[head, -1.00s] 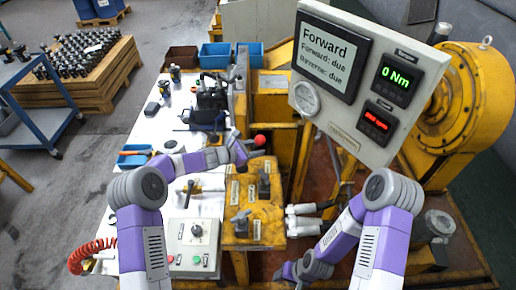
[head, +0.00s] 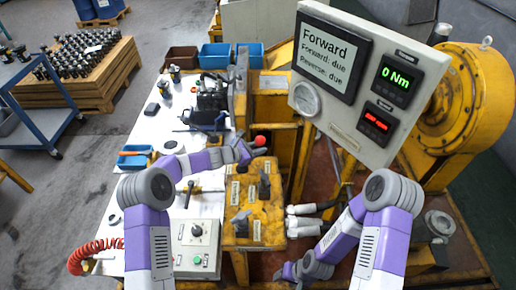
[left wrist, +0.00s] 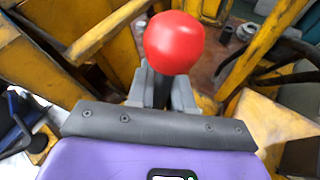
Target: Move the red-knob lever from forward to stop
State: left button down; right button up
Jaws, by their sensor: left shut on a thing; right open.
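The red-knob lever (head: 260,141) stands at the far end of the yellow control block in the head view. In the left wrist view its round red knob (left wrist: 174,42) sits above the fingers. My left gripper (head: 247,152) is shut on the lever's dark shaft just below the knob, with a grey finger on each side (left wrist: 160,90). The lower shaft is hidden by the gripper. My right gripper (head: 287,271) is low beside the yellow block, away from the lever, open. The display (head: 329,55) reads "Forward", with "Forward: due" and "Reverse: due" below.
The yellow block (head: 268,214) carries other dark levers. A grey control box (head: 195,245) stands to its left on the white table (head: 150,190). The meter panel (head: 372,80), showing 0 Nm, overhangs at right. White-capped hoses (head: 303,222) lie right of the block.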

pick_arm(q)
jog(key=a+h+b, duration=0.1)
jog(key=a+r+n+t+h+b, duration=0.1)
jog(key=a+b, duration=0.1)
jog(key=a+n+h+b, duration=0.1)
jog(key=a+h+b, duration=0.1)
jog(key=shift+a+r+t, duration=0.1)
jog(key=shift+r+t, duration=0.3)
jog(key=c, duration=1.1)
grip_release()
jog(key=v, duration=0.7)
jog(key=shift+a+p, duration=0.25)
jog(key=shift+p, duration=0.1)
jog(key=shift+s, duration=0.15)
jog(key=shift+r, duration=0.15)
